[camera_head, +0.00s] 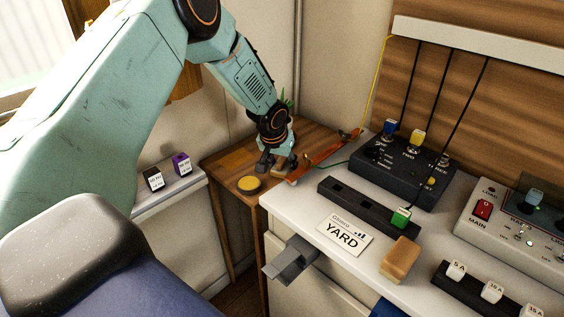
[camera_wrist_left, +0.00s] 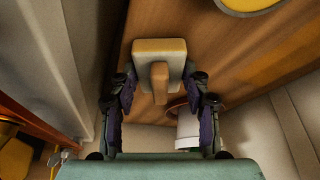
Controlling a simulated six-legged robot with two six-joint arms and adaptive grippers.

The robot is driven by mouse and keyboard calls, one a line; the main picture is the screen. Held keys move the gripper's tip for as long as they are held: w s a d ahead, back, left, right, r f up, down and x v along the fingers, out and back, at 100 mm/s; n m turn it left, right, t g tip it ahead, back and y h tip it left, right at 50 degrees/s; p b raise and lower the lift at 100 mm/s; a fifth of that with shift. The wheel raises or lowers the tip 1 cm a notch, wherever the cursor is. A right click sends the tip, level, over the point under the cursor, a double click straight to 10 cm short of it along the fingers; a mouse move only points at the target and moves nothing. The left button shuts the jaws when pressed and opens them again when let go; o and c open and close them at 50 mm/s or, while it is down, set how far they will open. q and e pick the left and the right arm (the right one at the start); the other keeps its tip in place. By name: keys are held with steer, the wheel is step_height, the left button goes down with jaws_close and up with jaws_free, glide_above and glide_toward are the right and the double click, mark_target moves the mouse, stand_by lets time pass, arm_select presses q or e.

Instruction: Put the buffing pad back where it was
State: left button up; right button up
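The buffing pad (camera_wrist_left: 143,65), a pale tan block with an upright wooden grip (camera_wrist_left: 160,84), is on the wooden side table in the left wrist view. In the head view only a small tan part shows below my left gripper (camera_head: 274,163), which is low over this table. In the left wrist view the dark fingers of my left gripper (camera_wrist_left: 160,78) are spread wide, one on each side of the pad. Gaps show between the fingers and the grip. Whether a fingertip touches the pad's edges I cannot tell. My right gripper is not in view.
A round yellow-topped tin (camera_head: 249,184) stands near my left gripper. An orange strip (camera_head: 322,158) lies to its right. A pale pot (camera_wrist_left: 188,130) is close by. The white counter (camera_head: 299,224) holds a tan block (camera_head: 400,259), YARD card (camera_head: 344,236) and black switch box (camera_head: 402,172).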

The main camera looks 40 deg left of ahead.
arm_select(q)
steer(key=o, duration=0.4)
steer(key=shift+w+f, duration=0.1)
steer(key=shift+r, duration=0.65)
steer(key=p+v, duration=0.2)
steer(key=v, duration=0.9)
steer(key=shift+s+p, duration=0.3)
steer(key=shift+p, duration=0.1)
steer(key=shift+w+r, duration=0.1)
